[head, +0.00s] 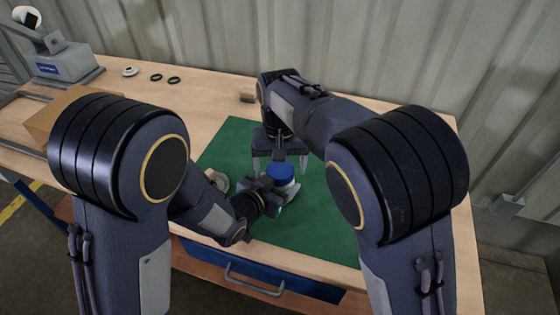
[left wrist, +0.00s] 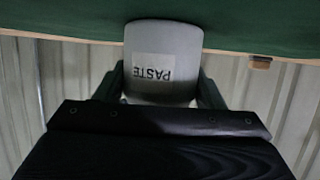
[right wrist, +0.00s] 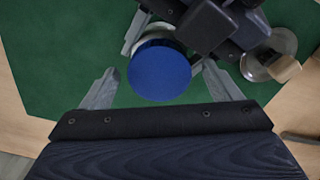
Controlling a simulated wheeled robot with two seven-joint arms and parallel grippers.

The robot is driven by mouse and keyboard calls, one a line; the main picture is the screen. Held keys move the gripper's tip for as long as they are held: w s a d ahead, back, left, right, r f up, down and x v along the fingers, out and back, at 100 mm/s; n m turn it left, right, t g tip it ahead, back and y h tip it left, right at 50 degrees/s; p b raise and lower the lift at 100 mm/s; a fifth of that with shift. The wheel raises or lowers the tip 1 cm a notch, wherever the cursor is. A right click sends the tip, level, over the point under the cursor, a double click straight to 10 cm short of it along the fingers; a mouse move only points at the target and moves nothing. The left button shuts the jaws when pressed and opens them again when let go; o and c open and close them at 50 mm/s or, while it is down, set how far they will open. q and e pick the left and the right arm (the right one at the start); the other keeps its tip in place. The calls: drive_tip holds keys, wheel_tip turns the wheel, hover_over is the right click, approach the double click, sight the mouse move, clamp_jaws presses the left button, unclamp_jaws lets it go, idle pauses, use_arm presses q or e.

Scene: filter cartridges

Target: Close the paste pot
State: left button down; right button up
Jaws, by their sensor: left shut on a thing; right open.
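The paste pot (left wrist: 163,45) is a pale cylinder labelled PASTE, held between the fingers of my left gripper (left wrist: 160,92). In the head view my left gripper (head: 274,196) reaches it from the left, low over the mat. The blue lid (head: 281,173) sits at the top of the pot; whether it is fastened I cannot tell. My right gripper (head: 279,168) is open above, pointing down. In the right wrist view, its fingers stand on either side of the blue lid (right wrist: 160,73), apart from it. The pot's body is mostly hidden there.
A green mat (head: 325,217) covers this part of the wooden table. A round metal piece with a wooden knob (right wrist: 270,55) lies near my left gripper. Two dark rings (head: 156,77), a white disc (head: 130,72) and a small wooden block (head: 247,95) lie towards the back.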

wheel_tip(320, 180, up, 12)
idle(0.5)
use_arm(q)
drive_tip(key=shift+c, duration=1.3)
unclamp_jaws()
drive_tip(key=v, duration=0.7)
drive_tip(key=shift+s+a+r, duration=0.2)
drive_tip(key=shift+s+a, duration=0.05)
drive_tip(key=shift+s, duration=0.05)
